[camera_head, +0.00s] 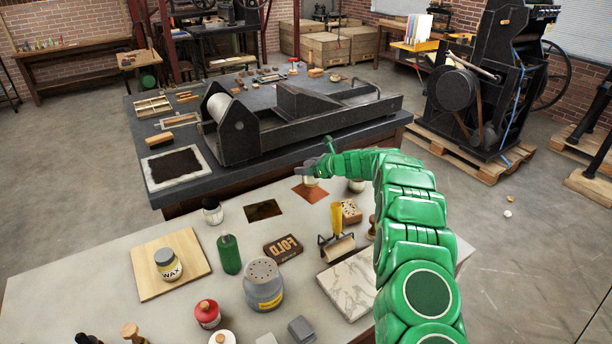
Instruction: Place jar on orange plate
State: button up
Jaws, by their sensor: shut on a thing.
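My gripper (317,170) is at the far edge of the pale front table, at the end of my green arm. It is shut on a small pale jar (310,182), which is largely hidden by the gripper. The jar is directly over or on the orange plate (310,195), a flat square; I cannot tell whether it touches. A jar labelled WAX (168,268) stands upright on a wooden board. Another small jar with a dark lid (212,212) stands to the left of a dark square plate (263,210).
A green bottle (229,254), a FOLD block (283,249), a grey shaker can (263,286), a brayer (337,243) and a marble slab (350,282) stand on the front table. The dark press bed (300,130) is behind. My arm covers the table's right side.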

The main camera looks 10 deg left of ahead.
jog(key=shift+w+a+f, duration=0.15)
jog(key=shift+w+f, duration=0.15)
jog(key=shift+f, duration=1.65)
jog(key=shift+f, duration=0.1)
jog(key=o, duration=1.2)
jog(key=v, duration=1.2)
